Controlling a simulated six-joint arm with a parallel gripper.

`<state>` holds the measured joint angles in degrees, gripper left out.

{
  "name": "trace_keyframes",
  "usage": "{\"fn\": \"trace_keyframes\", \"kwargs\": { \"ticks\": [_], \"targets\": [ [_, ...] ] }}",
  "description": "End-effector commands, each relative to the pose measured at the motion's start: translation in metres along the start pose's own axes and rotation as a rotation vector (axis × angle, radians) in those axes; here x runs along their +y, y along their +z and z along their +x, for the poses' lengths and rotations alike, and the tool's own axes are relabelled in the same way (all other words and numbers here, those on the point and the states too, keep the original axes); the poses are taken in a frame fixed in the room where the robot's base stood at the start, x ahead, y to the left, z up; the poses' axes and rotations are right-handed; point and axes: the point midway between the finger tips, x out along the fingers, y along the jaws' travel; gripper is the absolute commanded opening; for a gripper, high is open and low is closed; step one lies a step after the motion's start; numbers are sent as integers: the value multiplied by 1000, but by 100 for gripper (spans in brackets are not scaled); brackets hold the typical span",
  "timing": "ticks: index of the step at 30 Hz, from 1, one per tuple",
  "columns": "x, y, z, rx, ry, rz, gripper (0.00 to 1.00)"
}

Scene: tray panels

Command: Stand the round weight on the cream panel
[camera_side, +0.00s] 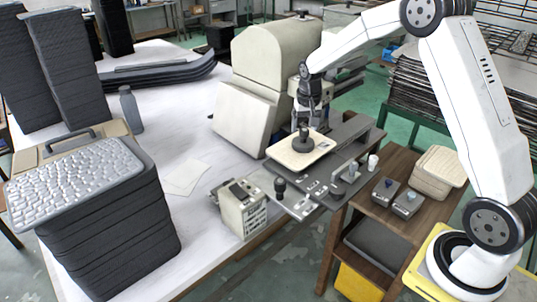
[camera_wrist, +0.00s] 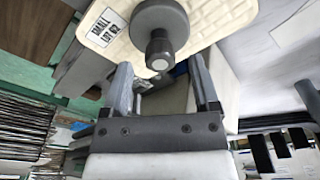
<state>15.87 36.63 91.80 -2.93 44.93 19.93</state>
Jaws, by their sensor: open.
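The dark grey round weight (camera_side: 302,144), a disc with a knob on top, stands upright on the cream panel (camera_side: 322,148), near its middle. In the wrist view the weight (camera_wrist: 160,20) shows its knob towards the camera, and the textured cream panel (camera_wrist: 112,48) carries a white printed label. My gripper (camera_side: 305,122) is just above the weight, pointing down. In the wrist view my gripper (camera_wrist: 160,66) is open, its fingers apart with nothing held between them. The knob lies just beyond the fingertips; whether they touch it cannot be told.
A large beige machine (camera_side: 270,70) stands close behind the panel. A grey fixture plate (camera_side: 345,165) with small parts lies in front. A small box device (camera_side: 242,210) is to the left. The white table (camera_side: 185,130) has free room further left.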

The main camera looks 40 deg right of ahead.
Motion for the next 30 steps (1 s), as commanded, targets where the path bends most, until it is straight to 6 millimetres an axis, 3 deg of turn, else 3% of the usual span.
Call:
{"fn": "trace_keyframes", "kwargs": {
  "ticks": [15, 21, 30],
  "targets": [
    [0, 0, -80, 1, 0, -1, 78],
    [0, 0, -93, -1, 0, -1, 78],
    [0, 0, -95, -1, 1, 0, 78]
  ]
}}
